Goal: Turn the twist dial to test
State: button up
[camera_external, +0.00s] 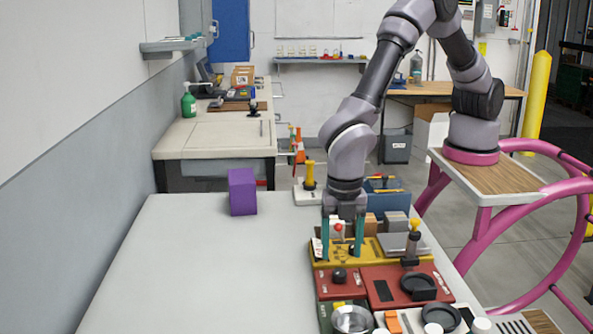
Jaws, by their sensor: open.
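My gripper (342,240) points straight down over the yellow panel (375,258), with its two teal fingers apart. A small red-topped knob (338,228) shows between the fingers; I cannot tell whether they touch it. A black round knob (339,275) sits on the red panel just in front of the gripper. A larger black round part (418,287) is on the red panel to its right. Which of these is the twist dial is not clear, and no "test" label is readable at this size.
A purple block (242,191) stands on the grey table (190,260), whose left side is otherwise clear. A yellow-handled lever (309,174) stands behind the gripper, and another upright lever (413,240) stands to its right. Several small parts crowd the panel's front edge.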

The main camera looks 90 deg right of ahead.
aim_at(340, 271)
notch_tip(340, 271, down, 5)
jog(key=shift+f, duration=0.1)
dwell(0.3)
grip_shut()
